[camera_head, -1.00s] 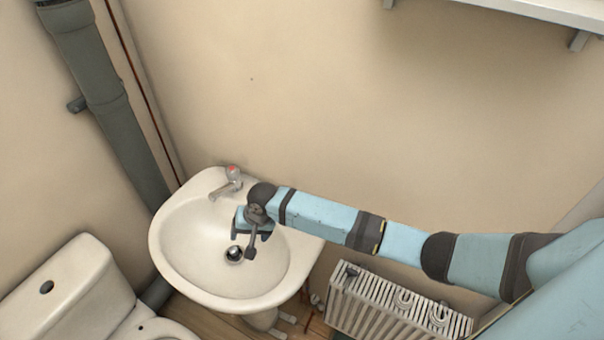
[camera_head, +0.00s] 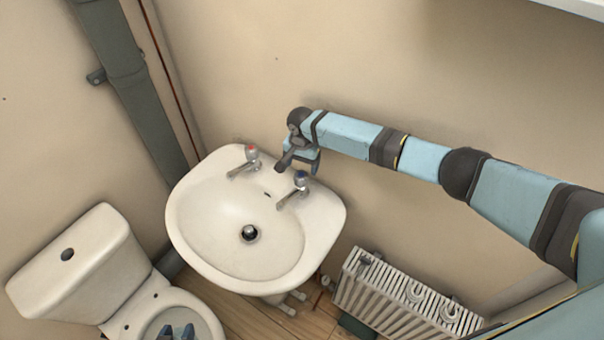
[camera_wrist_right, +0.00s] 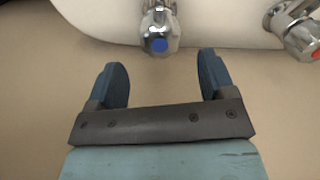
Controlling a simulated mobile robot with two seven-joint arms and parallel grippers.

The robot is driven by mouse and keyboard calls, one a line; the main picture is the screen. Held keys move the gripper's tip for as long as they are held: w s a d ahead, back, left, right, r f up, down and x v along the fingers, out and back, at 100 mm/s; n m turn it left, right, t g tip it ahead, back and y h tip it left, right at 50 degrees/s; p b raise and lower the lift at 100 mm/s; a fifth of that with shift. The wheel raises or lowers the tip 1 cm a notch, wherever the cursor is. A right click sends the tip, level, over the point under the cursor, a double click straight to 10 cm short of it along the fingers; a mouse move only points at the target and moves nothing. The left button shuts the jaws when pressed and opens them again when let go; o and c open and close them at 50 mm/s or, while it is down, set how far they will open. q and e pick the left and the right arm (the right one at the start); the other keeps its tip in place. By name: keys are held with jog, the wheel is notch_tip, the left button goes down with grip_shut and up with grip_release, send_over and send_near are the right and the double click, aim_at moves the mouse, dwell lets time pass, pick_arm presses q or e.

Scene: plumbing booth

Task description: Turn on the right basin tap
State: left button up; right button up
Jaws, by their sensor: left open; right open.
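The right basin tap (camera_head: 299,187), chrome with a blue-marked knob, stands at the back right of the white basin (camera_head: 200,215). In the right wrist view the blue-capped tap (camera_wrist_right: 160,32) is ahead of the gap between the fingers. My right gripper (camera_head: 299,167) is open and empty, just behind and above this tap; in the wrist view (camera_wrist_right: 162,68) its fingertips stop short of the knob. My left gripper (camera_head: 177,331) shows only its fingertips at the bottom edge, open, over the toilet bowl.
The red-marked left tap (camera_head: 251,158) stands at the basin's back left and also shows in the wrist view (camera_wrist_right: 297,32). A toilet (camera_head: 85,265) is at the left, a radiator (camera_head: 400,300) at the lower right. The wall is close behind the basin.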

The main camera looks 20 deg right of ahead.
aim_at(302, 173)
notch_tip(302, 173, down, 4)
jog(key=shift+r+b, duration=0.1)
jog(key=shift+b, duration=0.5)
jog(key=shift+f+b, duration=0.6)
jog(key=shift+b, duration=0.05)
jog(key=shift+f, duration=0.15)
pick_arm(q)
jog(key=shift+w+f+m, duration=0.3)
jog(key=shift+w+f, duration=0.05)
jog(key=shift+f, duration=0.45)
jog(key=shift+s, duration=0.15)
jog(key=shift+s+d, duration=0.1)
jog(key=shift+s, duration=0.05)
pick_arm(e)
jog(key=c, duration=0.9)
